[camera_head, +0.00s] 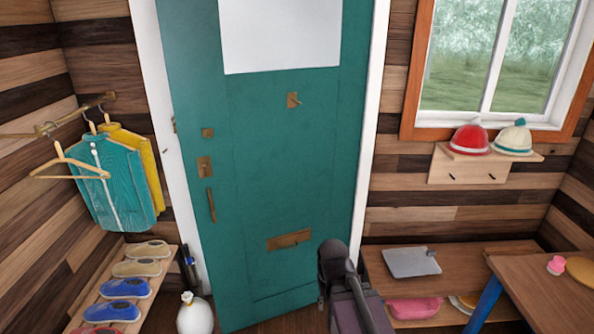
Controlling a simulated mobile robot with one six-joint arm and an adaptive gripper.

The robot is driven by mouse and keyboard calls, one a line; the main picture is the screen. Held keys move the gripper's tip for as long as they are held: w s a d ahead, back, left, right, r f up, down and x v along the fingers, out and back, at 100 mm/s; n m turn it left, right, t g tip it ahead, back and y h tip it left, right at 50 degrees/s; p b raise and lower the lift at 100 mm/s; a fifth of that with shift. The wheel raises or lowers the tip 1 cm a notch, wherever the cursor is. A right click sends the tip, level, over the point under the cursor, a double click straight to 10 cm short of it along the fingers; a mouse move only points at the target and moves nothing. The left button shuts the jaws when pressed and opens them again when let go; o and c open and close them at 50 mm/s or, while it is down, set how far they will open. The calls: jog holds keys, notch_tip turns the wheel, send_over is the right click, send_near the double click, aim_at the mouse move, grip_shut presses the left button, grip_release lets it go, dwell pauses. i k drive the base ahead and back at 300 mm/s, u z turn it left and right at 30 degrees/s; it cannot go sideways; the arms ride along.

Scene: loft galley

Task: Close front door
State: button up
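The front door (245,190) is a teal panel with a white pane at the top, in the middle of the head camera view. Its left side carries a brass handle (211,205), a lock plate (204,167) and a small round lock (207,132). A brass mail slot (289,239) and a small knocker (293,100) are on its face. The door looks slightly ajar, with its lower left corner standing inward of the white frame (378,95). My dark arm shows at the bottom, in front of the door's lower right. My gripper cannot be made out.
At left, a teal jacket (115,185) hangs above a shoe rack (137,297). A white bag-like object (195,314) sits on the floor by the door's lower left edge. A low bench (385,268) and a wooden table (550,295) stand at right.

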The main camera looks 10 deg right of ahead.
aim_at(270, 95)
jog(key=u, duration=0.1)
jog(key=i, duration=0.95)
jog(key=z, duration=0.05)
